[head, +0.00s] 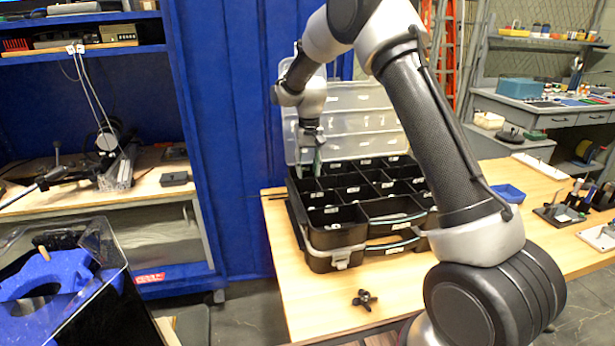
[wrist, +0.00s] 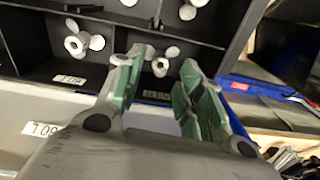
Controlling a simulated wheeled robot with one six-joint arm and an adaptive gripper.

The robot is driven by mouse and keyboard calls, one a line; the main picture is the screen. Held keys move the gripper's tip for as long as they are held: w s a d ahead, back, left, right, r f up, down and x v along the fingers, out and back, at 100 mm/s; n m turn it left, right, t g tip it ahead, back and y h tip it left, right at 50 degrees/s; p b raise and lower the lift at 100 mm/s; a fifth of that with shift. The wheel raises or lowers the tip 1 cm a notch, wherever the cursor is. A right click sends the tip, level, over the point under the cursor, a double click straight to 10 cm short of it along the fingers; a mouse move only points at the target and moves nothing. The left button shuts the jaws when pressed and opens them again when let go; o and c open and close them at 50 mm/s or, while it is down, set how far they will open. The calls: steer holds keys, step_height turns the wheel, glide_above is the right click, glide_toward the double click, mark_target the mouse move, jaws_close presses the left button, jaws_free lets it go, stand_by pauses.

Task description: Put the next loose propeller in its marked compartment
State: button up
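A loose dark propeller (head: 365,299) lies on the wooden table in front of the black compartment case (head: 335,240). The case stands open, its clear lid (head: 355,115) raised at the back. My gripper (head: 317,160) is above the case's back left part in the head view. In the wrist view its green-padded fingers (wrist: 160,85) are apart, with nothing held between them. A propeller (wrist: 160,62) with a pale hub sits in a labelled compartment beyond the fingertips. Another propeller (wrist: 84,42) sits in the compartment to its left. The label by the fingers is partly unreadable.
The wooden table (head: 300,295) has free room around the loose propeller. A small blue tray (head: 508,193) and tool stands (head: 560,215) are to the right. A blue shelf unit (head: 205,150) stands at the left. The raised lid is close behind my gripper.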

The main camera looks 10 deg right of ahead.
step_height(320, 180, up, 9)
steer(key=s+d+r+t, duration=0.1)
steer(key=s+d+r, duration=0.2)
steer(key=s+r, duration=0.3)
steer(key=s+d+r, duration=0.3)
steer(key=s+d, duration=0.1)
steer(key=s, duration=0.4)
steer(key=s+d+r+t, duration=0.1)
steer(key=s+d+r, duration=0.2)
steer(key=s+r, duration=0.3)
steer(key=s+d+f+t, duration=0.1)
steer(key=s+d+f, duration=0.1)
steer(key=s, duration=0.9)
steer(key=s+d+f+t, duration=0.1)
steer(key=s+d+f, duration=0.1)
steer(key=s, duration=0.8)
steer(key=shift+s+d+f+n, duration=0.35)
steer(key=shift+s+n, duration=0.05)
